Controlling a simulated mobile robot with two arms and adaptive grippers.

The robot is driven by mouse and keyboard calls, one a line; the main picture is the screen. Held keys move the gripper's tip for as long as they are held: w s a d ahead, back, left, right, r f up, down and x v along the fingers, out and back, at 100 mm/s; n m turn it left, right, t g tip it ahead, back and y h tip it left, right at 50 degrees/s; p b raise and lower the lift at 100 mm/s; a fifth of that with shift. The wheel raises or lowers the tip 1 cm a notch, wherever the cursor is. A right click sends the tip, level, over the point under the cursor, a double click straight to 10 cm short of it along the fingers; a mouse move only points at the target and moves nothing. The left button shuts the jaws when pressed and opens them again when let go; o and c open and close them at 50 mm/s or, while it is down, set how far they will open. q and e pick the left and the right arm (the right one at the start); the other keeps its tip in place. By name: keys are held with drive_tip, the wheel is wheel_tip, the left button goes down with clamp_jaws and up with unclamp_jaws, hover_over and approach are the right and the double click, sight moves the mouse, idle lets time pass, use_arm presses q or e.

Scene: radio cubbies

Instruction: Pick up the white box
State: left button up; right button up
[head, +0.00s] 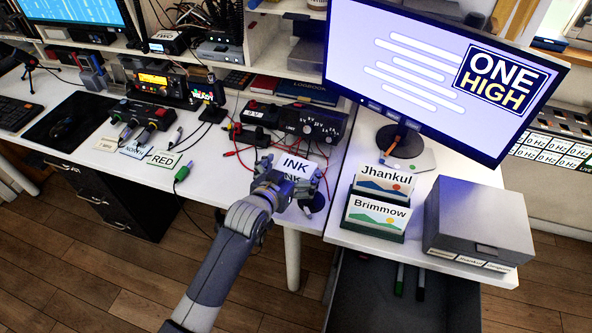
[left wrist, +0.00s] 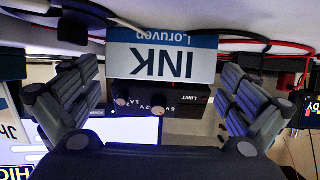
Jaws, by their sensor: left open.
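The white box (head: 291,161) marked "INK" stands near the front edge of the left desk in the head view. It also shows in the left wrist view (left wrist: 150,72), upside down, with a blue band reading "Loruven". My left gripper (head: 290,178) is at the box, its fingers open and one on each side. In the left wrist view its open fingers (left wrist: 160,88) flank the box with visible gaps on both sides. Its lower part is hidden by the gripper in the head view. My right gripper is not in view.
A black device with knobs (head: 314,124) and red cables (head: 242,140) lie just behind the box. To the right, a card holder (head: 377,216), a grey box (head: 478,218) and a large monitor (head: 440,70) crowd the other desk. A dark open drawer (head: 375,290) sits below.

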use_arm(q)
drive_tip(key=shift+x, duration=1)
drive_tip(key=shift+w+f, duration=0.15)
drive_tip(key=shift+w, duration=0.05)
drive_tip(key=c, duration=1)
drive_tip(key=shift+c, duration=0.2)
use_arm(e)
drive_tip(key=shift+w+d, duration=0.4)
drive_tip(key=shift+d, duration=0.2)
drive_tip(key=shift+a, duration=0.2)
